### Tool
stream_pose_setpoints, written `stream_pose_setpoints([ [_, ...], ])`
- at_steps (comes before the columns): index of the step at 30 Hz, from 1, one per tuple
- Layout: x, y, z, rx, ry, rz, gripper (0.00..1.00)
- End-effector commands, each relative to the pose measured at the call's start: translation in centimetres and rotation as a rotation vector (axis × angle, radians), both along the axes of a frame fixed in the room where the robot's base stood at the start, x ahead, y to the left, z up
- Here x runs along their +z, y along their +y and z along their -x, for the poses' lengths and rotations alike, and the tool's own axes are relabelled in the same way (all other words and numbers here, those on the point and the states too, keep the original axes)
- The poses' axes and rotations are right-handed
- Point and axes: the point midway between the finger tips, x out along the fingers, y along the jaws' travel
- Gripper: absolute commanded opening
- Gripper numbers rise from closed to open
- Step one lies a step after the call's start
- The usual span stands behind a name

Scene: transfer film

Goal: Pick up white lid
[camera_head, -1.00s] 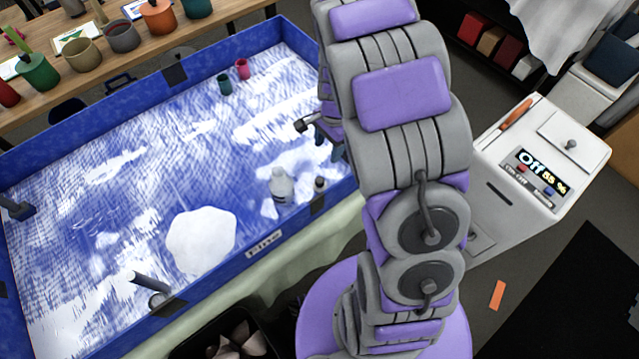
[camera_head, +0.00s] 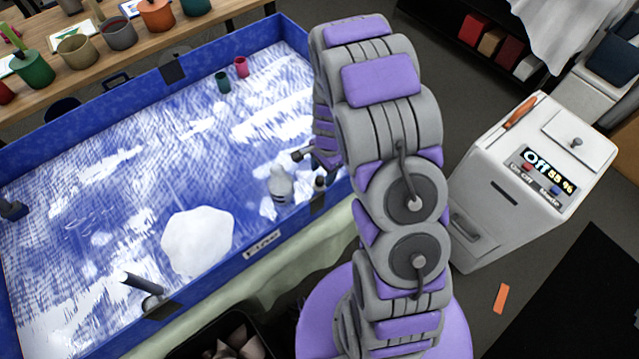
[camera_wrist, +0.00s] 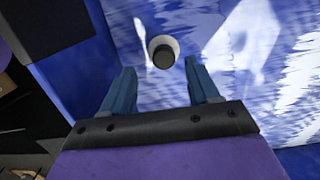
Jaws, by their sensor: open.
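No loose piece is clearly a white lid; a square white panel with a round knob (camera_head: 566,139) tops the white box (camera_head: 490,225) at right. In the wrist view, a round white piece with a dark grey top (camera_wrist: 163,52) lies just beyond my fingertips, apparently a bottle from above. My gripper (camera_wrist: 159,66) is open and empty, its two blue fingers apart. In the head view my arm hides most of the gripper near the tub's right end. A pale bottle (camera_head: 281,187) and a small dark-capped bottle (camera_head: 320,184) stand there.
The blue tub (camera_head: 295,222) holds blue and white patterned film. A flat white irregular disc (camera_head: 197,243) lies in it, with a red cup (camera_head: 241,67) and green cup (camera_head: 223,82) at the far side. The wooden table (camera_head: 140,62) behind carries several pots.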

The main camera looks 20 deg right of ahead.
Motion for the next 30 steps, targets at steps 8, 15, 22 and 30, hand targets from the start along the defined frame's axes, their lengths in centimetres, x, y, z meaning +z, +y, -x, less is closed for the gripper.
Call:
stream_pose_setpoints([
  [8, -3.5, 0.7, -0.4, 0.000, 0.001, 0.000, 0.60],
  [15, -4.9, 0.9, -0.3, 0.000, 0.002, 0.000, 0.60],
  [22, -4.8, 0.9, -0.3, 0.000, 0.001, 0.000, 0.50],
  [30, -4.9, 0.9, -0.3, 0.000, 0.001, 0.000, 0.24],
])
